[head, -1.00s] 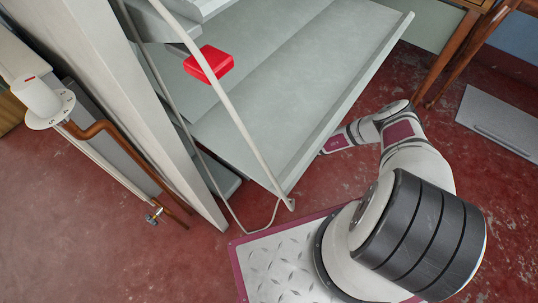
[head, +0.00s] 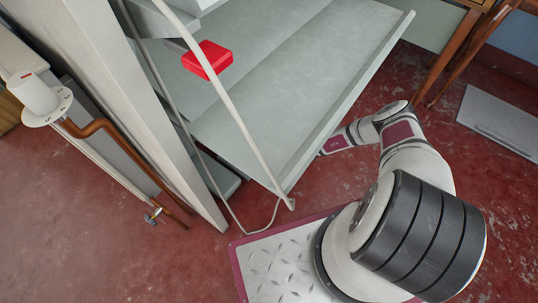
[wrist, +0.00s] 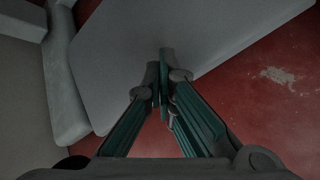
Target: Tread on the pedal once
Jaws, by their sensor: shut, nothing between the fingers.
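My gripper (wrist: 164,75) shows in the wrist view with its two fingers together and nothing between them. The fingertips are over a broad grey plate (wrist: 130,40) with a rounded corner, low above the red floor. This plate may be the pedal, but I cannot tell for sure. I also cannot tell whether the fingertips touch it. In the head view my arm reaches under the grey sloping tray of the ironer (head: 290,80), which hides my gripper. No pedal can be made out in the head view.
A grey rounded bar (wrist: 62,95) runs beside the plate in the wrist view. A red box-shaped part (head: 208,60) and a pale slanting bar (head: 232,110) are at the ironer's near side. A radiator valve and copper pipe (head: 95,130) stand left.

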